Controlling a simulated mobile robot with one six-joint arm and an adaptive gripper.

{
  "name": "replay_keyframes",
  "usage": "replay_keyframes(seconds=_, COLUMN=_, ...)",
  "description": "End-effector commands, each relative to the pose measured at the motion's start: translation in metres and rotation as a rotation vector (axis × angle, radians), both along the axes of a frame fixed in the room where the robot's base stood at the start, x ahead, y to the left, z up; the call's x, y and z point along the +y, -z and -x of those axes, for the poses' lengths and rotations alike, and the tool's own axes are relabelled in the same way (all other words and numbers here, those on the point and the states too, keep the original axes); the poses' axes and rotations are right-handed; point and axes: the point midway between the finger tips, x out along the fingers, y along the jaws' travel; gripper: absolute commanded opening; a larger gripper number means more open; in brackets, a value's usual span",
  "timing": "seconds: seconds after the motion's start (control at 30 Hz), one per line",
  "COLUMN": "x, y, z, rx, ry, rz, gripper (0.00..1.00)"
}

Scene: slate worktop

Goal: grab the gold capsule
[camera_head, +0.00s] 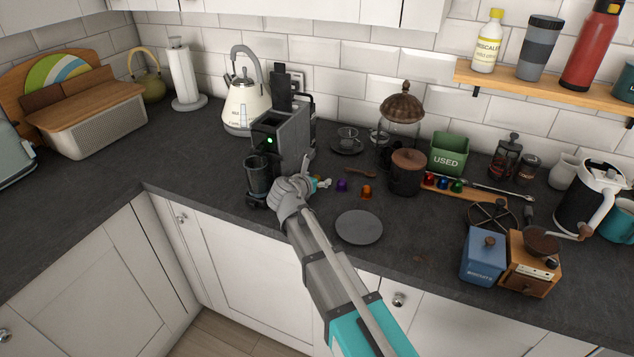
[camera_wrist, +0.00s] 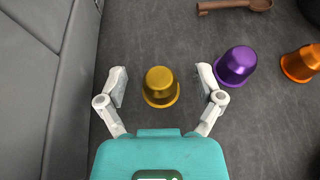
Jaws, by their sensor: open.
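The gold capsule (camera_wrist: 160,84) stands on the slate worktop in the wrist view, its flat rim down. My gripper (camera_wrist: 160,86) is open, with one finger to the left of the capsule and one to the right. There is a gap on each side, and neither finger appears to touch it. In the head view my gripper (camera_head: 318,182) is beside the coffee machine (camera_head: 283,132), and my arm and wrist largely hide the gold capsule there.
A purple capsule (camera_wrist: 236,66) sits close to the right finger, with an orange capsule (camera_wrist: 300,63) farther right. A wooden scoop (camera_wrist: 236,5) lies beyond. The coffee machine's side (camera_wrist: 48,75) stands close on the left. A round grey disc (camera_head: 358,227) lies nearer the worktop's front edge.

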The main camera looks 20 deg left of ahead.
Motion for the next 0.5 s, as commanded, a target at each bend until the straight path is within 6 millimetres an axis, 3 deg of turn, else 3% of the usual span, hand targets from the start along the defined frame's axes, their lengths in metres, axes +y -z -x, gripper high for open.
replay_keyframes(seconds=0.13, x=0.0003, y=0.0000, z=0.0003, rx=0.000, ry=0.000, rz=0.000, gripper=0.86)
replay_keyframes(seconds=0.17, x=0.0003, y=0.0000, z=0.0003, rx=0.000, ry=0.000, rz=0.000, gripper=0.82)
replay_keyframes(seconds=0.43, x=0.0007, y=0.0000, z=0.0005, rx=0.000, ry=-0.001, rz=0.000, gripper=0.32)
replay_keyframes(seconds=0.5, x=0.0008, y=0.0000, z=0.0004, rx=0.000, ry=-0.001, rz=0.000, gripper=0.27)
